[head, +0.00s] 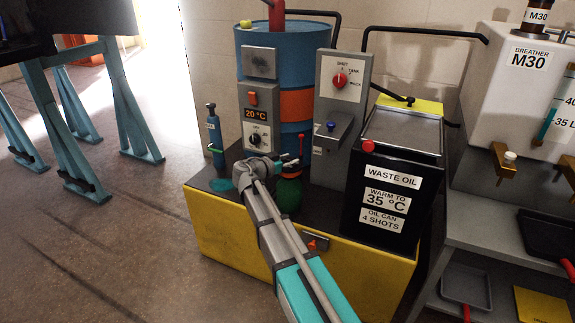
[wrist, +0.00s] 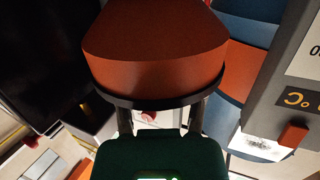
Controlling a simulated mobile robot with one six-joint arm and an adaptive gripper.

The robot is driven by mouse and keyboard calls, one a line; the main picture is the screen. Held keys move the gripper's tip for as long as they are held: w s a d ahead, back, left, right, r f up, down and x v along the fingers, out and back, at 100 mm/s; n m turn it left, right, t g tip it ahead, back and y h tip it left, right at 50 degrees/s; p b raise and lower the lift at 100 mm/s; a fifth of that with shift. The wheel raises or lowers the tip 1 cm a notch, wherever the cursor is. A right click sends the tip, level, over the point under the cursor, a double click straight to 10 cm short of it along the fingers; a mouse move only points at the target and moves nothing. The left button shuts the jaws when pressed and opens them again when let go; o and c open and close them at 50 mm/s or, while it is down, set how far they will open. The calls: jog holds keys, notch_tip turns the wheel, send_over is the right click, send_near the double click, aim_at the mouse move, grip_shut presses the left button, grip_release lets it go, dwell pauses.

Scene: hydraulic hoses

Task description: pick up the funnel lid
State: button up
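My gripper (head: 292,163) is low in front of the blue drum, above a dark green, orange-topped object (head: 288,192) on the yellow base. In the upside-down wrist view, a wide orange piece with a dark rim (wrist: 152,72) fills the top; it may be the funnel and its lid. My gripper's fingers (wrist: 160,112) show as two dark bars set apart, running up to that rim. Their tips are hidden behind it. I cannot tell whether they touch or hold anything.
The blue drum (head: 262,48) with its control box (head: 258,100) stands close behind. A grey panel with a red knob (head: 336,105) and the black waste oil tank (head: 385,195) are to the right.

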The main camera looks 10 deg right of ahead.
jog(key=c, duration=0.4)
jog(key=shift+r, duration=0.15)
notch_tip(320, 180, up, 3)
jog(key=p, duration=0.3)
jog(key=shift+s+a+r+p, duration=0.25)
jog(key=shift+s+r+p, duration=1.4)
jog(key=shift+s, duration=0.7)
jog(key=shift+s+a+r+p, duration=0.2)
jog(key=shift+s+r+p, duration=1.45)
jog(key=shift+s, duration=0.65)
jog(key=shift+s+a+r+p, duration=0.25)
jog(key=shift+s+r+p, duration=1.4)
jog(key=shift+s, duration=0.7)
jog(key=shift+f, duration=0.1)
